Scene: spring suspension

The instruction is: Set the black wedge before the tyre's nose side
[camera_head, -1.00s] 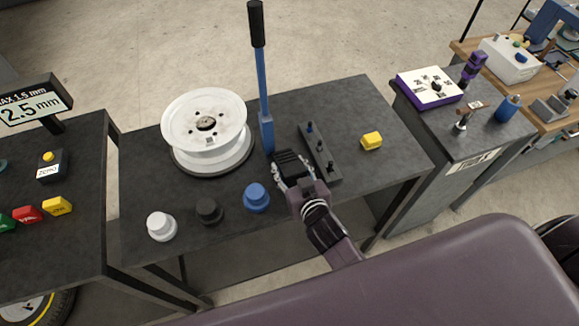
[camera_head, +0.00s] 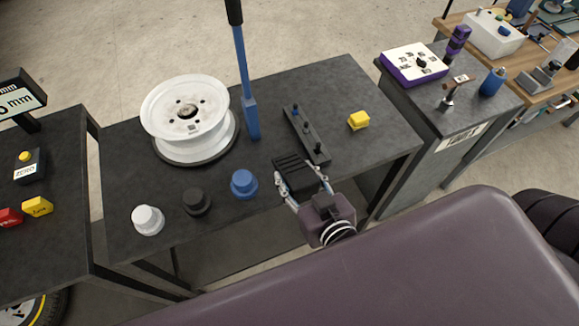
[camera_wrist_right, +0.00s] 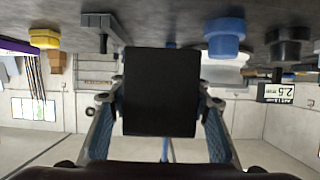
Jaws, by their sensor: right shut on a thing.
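The black wedge (camera_head: 291,172) is a dark ribbed block in the head view. My right gripper (camera_head: 303,184) is shut on it near the front edge of the middle table. In the right wrist view the wedge (camera_wrist_right: 160,92) shows as a plain dark face between the two fingers. It looks clear of the tabletop. A tyre (camera_head: 52,308) shows in part at the bottom left, below the left table; most of it is hidden, and I cannot tell its nose side. My left gripper is not in view.
The middle table (camera_head: 230,205) holds a white wheel rim (camera_head: 165,110), a blue lever (camera_head: 245,75), a dark bar with pegs (camera_head: 307,135), a yellow block (camera_head: 358,120), and white (camera_head: 147,220), black (camera_head: 196,202) and blue (camera_head: 243,184) knobs. A grey cabinet (camera_head: 440,140) stands right.

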